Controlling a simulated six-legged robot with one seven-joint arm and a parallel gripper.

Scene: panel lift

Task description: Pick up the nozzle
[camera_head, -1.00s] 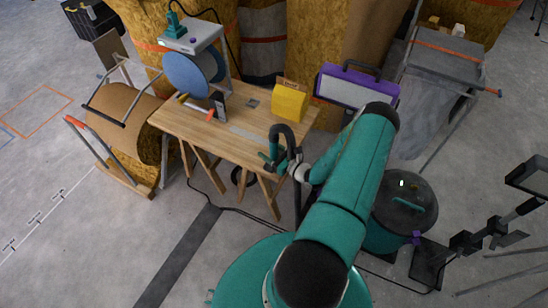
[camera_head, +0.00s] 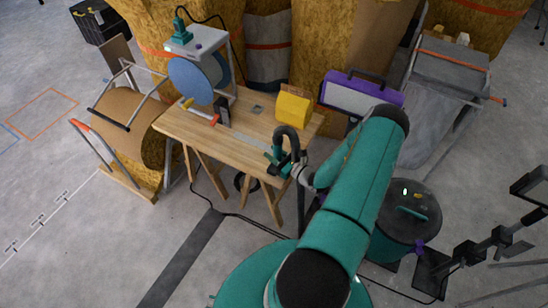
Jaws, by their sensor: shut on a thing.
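The nozzle (camera_head: 287,136) appears to be the black, hook-shaped curved piece at the end of my arm, beside the front right of the wooden workbench (camera_head: 195,133). My gripper (camera_head: 283,160) is shut on it. The curve of the piece arches upward above the jaws. A small teal part shows next to the jaws on the left. The jaws are small and dark here, so the exact contact is hidden. I cannot tell how far the piece is from the bench edge.
A purple-framed panel (camera_head: 360,92) stands behind my arm. A black cable (camera_head: 250,214) lies on the floor.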

